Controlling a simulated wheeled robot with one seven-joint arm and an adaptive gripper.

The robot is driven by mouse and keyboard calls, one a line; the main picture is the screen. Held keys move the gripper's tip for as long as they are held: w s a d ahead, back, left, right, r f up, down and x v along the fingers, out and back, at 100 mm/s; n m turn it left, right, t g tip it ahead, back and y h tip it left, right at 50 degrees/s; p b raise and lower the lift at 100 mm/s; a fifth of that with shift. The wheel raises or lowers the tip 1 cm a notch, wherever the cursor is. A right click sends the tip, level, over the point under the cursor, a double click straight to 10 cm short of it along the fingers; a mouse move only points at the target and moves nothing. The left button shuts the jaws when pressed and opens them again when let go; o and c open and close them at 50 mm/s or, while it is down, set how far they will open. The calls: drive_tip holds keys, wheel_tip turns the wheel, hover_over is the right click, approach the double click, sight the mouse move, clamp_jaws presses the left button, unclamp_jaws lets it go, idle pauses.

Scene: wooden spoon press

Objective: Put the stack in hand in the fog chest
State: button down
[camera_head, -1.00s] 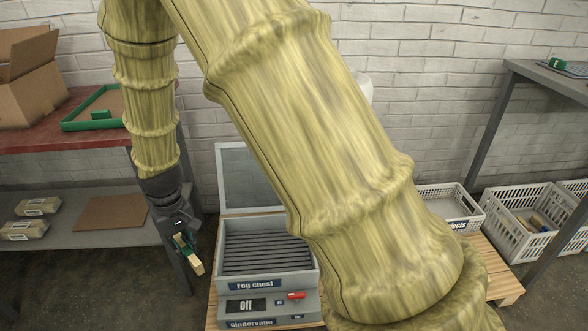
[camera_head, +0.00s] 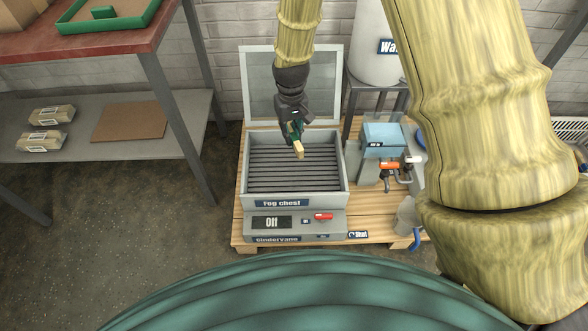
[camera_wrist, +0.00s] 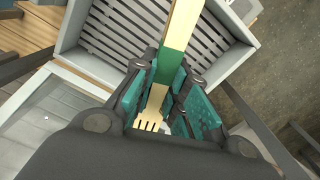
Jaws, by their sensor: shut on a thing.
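The fog chest (camera_head: 249,197) stands open on a wooden pallet, its lid (camera_head: 257,85) raised at the back and its slatted floor bare. My gripper (camera_head: 296,137) is over the back part of the chest, pointing down. It is shut on the stack (camera_head: 299,151), pale wood with a green band. In the wrist view the stack (camera_wrist: 182,25) lies between the teal finger pads, fork tines at the near end, with the chest's slats (camera_wrist: 120,30) beyond it. How many pieces the stack holds I cannot tell.
A blue box device (camera_head: 383,135) and a white tank (camera_head: 380,45) stand at right. A grey shelf (camera_head: 75,150) with packets is at left. Open floor (camera_head: 130,220) lies at front left.

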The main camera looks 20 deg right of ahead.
approach(293, 170)
wheel_tip(293, 170, down, 7)
drive_tip(key=b, duration=0.5)
drive_tip(key=shift+r, duration=0.2)
drive_tip(key=c, duration=1.4)
unclamp_jaws()
wheel_tip(293, 170, up, 12)
drive_tip(key=p, duration=0.6)
